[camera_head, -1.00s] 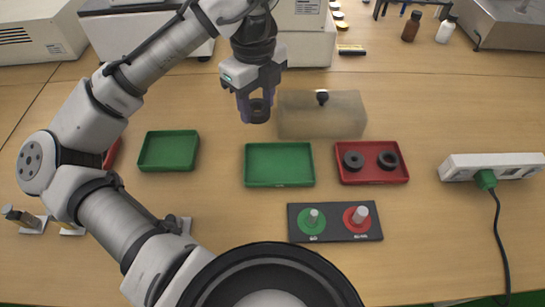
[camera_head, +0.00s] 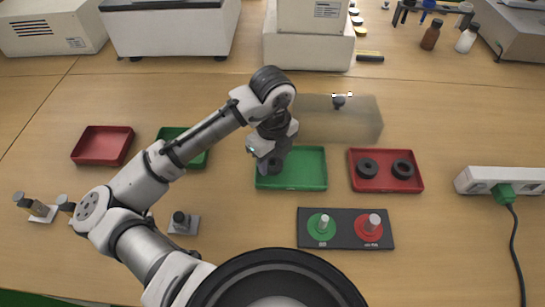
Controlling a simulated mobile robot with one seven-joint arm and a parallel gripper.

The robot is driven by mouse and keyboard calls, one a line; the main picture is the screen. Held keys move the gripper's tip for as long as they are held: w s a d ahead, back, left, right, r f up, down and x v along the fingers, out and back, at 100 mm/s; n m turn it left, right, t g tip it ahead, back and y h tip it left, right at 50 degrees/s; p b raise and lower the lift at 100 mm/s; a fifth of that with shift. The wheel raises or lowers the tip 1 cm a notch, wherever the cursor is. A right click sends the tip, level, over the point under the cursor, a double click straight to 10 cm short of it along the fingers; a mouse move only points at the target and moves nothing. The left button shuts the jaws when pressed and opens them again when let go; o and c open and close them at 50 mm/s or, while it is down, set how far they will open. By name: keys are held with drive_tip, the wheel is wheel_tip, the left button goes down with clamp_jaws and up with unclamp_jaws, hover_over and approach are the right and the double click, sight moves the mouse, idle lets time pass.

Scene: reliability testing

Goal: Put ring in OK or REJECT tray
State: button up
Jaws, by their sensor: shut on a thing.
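My gripper (camera_head: 271,168) is over the left part of the middle green tray (camera_head: 310,168), pointing down. It is shut on a dark ring (camera_head: 275,170), which is mostly hidden by the fingers. I cannot tell whether the ring touches the tray floor. Another red tray (camera_head: 102,146) at the left is empty. A second green tray (camera_head: 193,158) is partly hidden behind my arm.
A dark gauge board with a green-based peg (camera_head: 323,222) and a red-based peg (camera_head: 373,225) stands in front of the trays. A translucent box (camera_head: 345,122) with a dark knob is behind the middle tray. A white power strip (camera_head: 500,180) lies at the right.

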drive_tip(key=shift+f, duration=0.2)
drive_tip(key=o, duration=0.7)
wheel_tip(320, 180, up, 12)
drive_tip(key=shift+r+p, duration=0.25)
drive_tip(key=shift+p, duration=0.15)
drive_tip(key=shift+s+f, duration=0.1)
